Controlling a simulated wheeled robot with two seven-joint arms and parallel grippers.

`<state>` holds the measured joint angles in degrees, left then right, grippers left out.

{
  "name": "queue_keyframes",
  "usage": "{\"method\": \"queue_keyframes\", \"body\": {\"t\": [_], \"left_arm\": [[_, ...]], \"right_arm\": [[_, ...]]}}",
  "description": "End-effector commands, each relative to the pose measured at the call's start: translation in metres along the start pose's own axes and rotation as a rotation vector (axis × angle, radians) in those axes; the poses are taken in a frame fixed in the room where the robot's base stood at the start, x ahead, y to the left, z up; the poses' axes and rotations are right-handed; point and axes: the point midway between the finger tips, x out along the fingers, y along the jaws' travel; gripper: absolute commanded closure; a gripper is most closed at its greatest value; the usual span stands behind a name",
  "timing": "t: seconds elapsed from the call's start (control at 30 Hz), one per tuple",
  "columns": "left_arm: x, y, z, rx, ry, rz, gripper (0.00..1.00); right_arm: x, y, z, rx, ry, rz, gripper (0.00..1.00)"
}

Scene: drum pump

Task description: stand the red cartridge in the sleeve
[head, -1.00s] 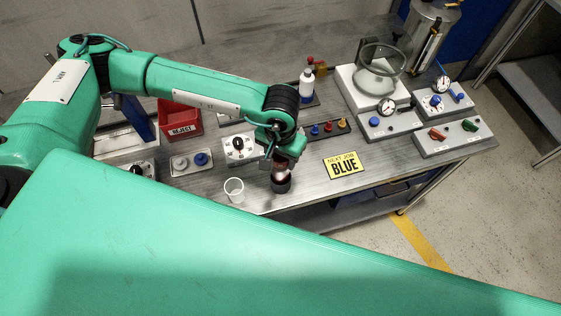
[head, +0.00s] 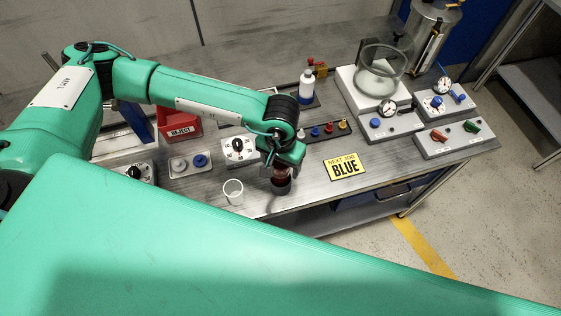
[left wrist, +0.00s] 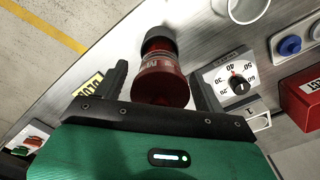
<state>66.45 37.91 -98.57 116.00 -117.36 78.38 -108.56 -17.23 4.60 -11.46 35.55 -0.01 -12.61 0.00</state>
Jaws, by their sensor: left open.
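The red cartridge (left wrist: 160,80) stands about upright in the left wrist view, its far end at the dark round sleeve (left wrist: 158,38). In the head view the cartridge (head: 281,172) shows just above the dark sleeve (head: 281,187), near the bench's front edge. It appears to sit in the sleeve; how deep I cannot tell. My left gripper (left wrist: 160,88) is open, its fingers apart on either side of the cartridge's near end, with gaps visible. In the head view the left gripper (head: 284,164) is over the cartridge and partly hides it. My right gripper is not in view.
A red reject bin (head: 180,122) is farther back. The bench edge is close in front.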

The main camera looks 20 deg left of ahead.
Motion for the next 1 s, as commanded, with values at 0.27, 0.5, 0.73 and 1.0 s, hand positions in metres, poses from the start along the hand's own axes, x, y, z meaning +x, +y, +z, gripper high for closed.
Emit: {"method": "queue_keyframes", "body": {"t": [0.27, 0.5, 0.73, 1.0], "left_arm": [[-0.026, 0.000, -0.001, 0.003, 0.007, 0.002, 0.29], [-0.080, 0.000, -0.001, 0.002, 0.007, 0.001, 0.29], [-0.114, 0.000, -0.001, 0.001, 0.003, 0.001, 0.29], [-0.123, 0.000, 0.000, 0.001, 0.000, 0.000, 0.29]], "right_arm": [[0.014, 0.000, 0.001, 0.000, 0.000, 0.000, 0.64], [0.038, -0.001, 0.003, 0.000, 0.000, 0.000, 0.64], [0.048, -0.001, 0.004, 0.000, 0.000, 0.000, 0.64], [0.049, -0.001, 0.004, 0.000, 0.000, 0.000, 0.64]]}}
